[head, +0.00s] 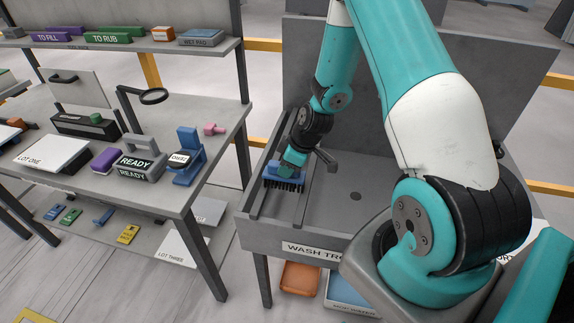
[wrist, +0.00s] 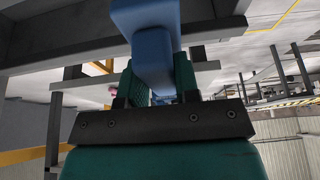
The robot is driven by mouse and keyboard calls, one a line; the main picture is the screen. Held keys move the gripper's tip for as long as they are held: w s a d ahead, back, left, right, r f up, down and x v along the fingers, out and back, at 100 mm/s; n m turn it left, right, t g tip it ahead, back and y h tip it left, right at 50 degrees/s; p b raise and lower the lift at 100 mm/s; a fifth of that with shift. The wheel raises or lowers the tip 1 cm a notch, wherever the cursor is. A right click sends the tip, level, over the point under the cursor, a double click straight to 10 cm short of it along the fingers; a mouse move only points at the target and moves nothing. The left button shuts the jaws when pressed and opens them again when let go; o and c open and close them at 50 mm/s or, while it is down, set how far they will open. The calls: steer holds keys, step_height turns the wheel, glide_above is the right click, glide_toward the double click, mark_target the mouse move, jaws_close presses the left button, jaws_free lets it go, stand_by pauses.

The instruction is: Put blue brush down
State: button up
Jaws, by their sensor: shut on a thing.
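The blue brush (head: 271,180) has dark bristles pointing down and sits at the left side of the grey wash trough (head: 300,243), by the rails along its left wall. Whether the bristles touch a surface is hard to tell. My gripper (head: 291,168) is above the brush and shut on it. In the wrist view the blue brush (wrist: 150,28) is between the green fingers of my gripper (wrist: 156,76). Part of the brush's top is hidden by the gripper in the head view.
The trough floor to the right, with a dark drain (head: 356,196), is clear. A grey bench (head: 205,150) at left holds a blue clamp-like stand (head: 187,160), a READY block (head: 140,165), a purple block (head: 105,160) and a magnifier (head: 154,96). An orange bin (head: 299,279) is under the trough.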

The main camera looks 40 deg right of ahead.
steer(key=shift+f, duration=0.15)
steer(key=o, duration=1)
steer(key=shift+c, duration=0.2)
steer(key=b+v, duration=0.4)
steer(key=v, duration=1.3)
steer(key=s+a+r+g+y, duration=0.1)
steer(key=s+a+r, duration=0.15)
steer(key=a, duration=0.55)
steer(key=s+a+r+g, duration=0.1)
steer(key=s+a+r, duration=0.15)
steer(key=a, duration=0.55)
steer(key=s+a+r+g, duration=0.1)
steer(key=s+a+r, duration=0.3)
steer(key=s+a, duration=0.6)
steer(key=shift+s+a+m+g, duration=0.2)
steer(key=shift+s+m+g, duration=0.15)
steer(key=shift+s, duration=0.65)
